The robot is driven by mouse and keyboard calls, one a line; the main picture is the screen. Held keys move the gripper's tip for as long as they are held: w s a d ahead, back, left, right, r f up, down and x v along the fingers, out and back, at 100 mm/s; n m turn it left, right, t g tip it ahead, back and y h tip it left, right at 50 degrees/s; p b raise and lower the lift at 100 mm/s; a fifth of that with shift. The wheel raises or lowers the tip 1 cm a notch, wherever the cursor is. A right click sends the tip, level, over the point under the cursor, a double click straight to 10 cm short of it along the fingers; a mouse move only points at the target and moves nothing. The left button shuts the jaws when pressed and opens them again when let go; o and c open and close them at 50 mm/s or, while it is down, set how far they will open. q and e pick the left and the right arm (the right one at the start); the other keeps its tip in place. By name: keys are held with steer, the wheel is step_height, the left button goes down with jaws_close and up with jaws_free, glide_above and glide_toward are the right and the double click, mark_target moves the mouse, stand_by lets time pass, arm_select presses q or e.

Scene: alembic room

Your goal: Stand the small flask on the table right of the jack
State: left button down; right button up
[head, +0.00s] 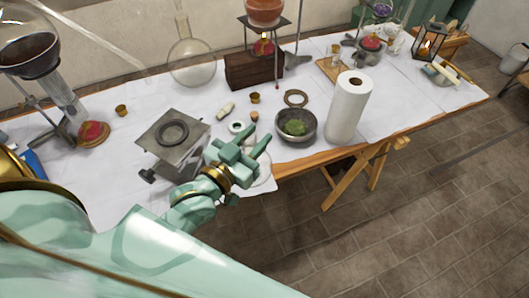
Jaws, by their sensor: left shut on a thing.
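The jack (165,152) is a grey metal stand with a square top plate and a dark ring (173,132) lying on it. It stands on the white-covered table (135,192), left of my left gripper. My left gripper (247,153), mint green, is over the table's front edge area, just right of the jack. It is shut on what seems to be the small flask (264,173), a pale, clear rounded shape mostly hidden by the fingers. I cannot tell whether the flask touches the table. My right gripper is not in view.
A metal bowl with green matter (295,126) and a paper roll (348,110) stand right of the gripper. A white ring (237,127), a cork (254,117) and a flat ring (295,98) lie behind it. A wooden box (254,71) stands farther back.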

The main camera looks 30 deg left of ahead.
arm_select(q)
steer(key=w+a+f, duration=0.1)
steer(key=w+a+f+p, duration=0.1)
steer(key=shift+a+f, duration=0.2)
steer(key=shift+a, duration=0.2)
steer(key=w+a+f+n+y, duration=0.2)
steer(key=a+f, duration=0.1)
steer(key=a, duration=0.3)
steer(key=w+a+f+b, duration=0.2)
steer(key=w+f+b, duration=0.8)
steer(key=w+f, duration=0.3)
steer(key=shift+a+f, duration=0.2)
steer(key=shift+a, duration=0.1)
steer(key=c, duration=1)
jaws_free()
steer(key=shift+c, duration=0.2)
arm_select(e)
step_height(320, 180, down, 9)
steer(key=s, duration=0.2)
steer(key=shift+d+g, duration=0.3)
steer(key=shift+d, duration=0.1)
arm_select(q)
steer(key=shift+r, duration=0.1)
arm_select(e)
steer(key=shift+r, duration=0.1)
